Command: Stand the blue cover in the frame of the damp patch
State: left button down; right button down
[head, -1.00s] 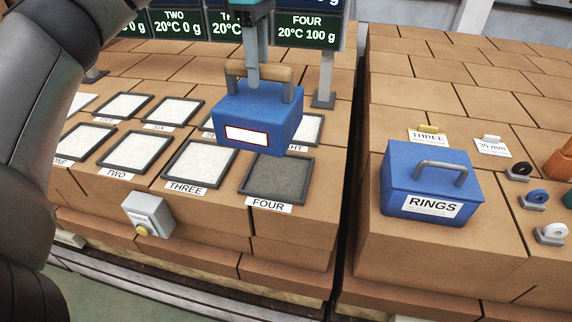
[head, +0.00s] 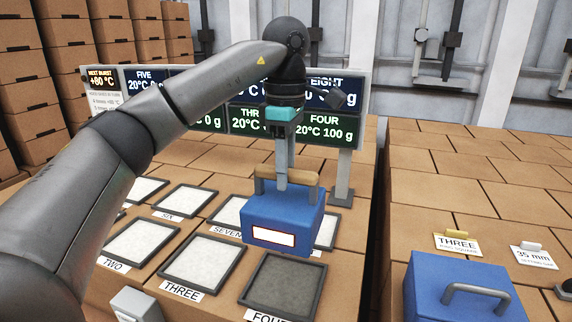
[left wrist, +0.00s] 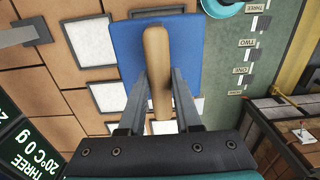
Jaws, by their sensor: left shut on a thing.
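The blue cover (head: 284,222) has a wooden handle on top and a white label with a red edge on its front. My left gripper (head: 287,182) is shut on that handle and holds the cover upright above the patches. The damp patch (head: 284,284) is the dark grey one in the frame marked FOUR, just in front of and below the cover. The cover hides part of SEVEN and EIGHT behind it. In the left wrist view the handle (left wrist: 157,60) lies between the fingers, over the cover's blue top (left wrist: 128,50). My right gripper is out of view.
White framed patches, such as THREE (head: 203,262) and TWO (head: 142,242), lie left of the damp one. A display board (head: 325,128) reads 100 g for FOUR. A blue box with a grey handle (head: 462,296) stands on the right-hand bricks, across a gap.

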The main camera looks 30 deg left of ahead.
aim_at(286, 198)
pick_arm(q)
notch_tip(286, 198, down, 15)
jog(key=shift+f, duration=0.15)
dwell(0.6)
jog(key=shift+w+f+b, duration=0.1)
jog(key=shift+b, duration=0.2)
jog(key=c, duration=1)
grip_release()
jog(key=shift+f, duration=0.2)
jog(key=o, duration=0.4)
jog(key=shift+r, duration=0.1)
notch_tip(286, 198, up, 12)
jog(key=shift+r, duration=0.1)
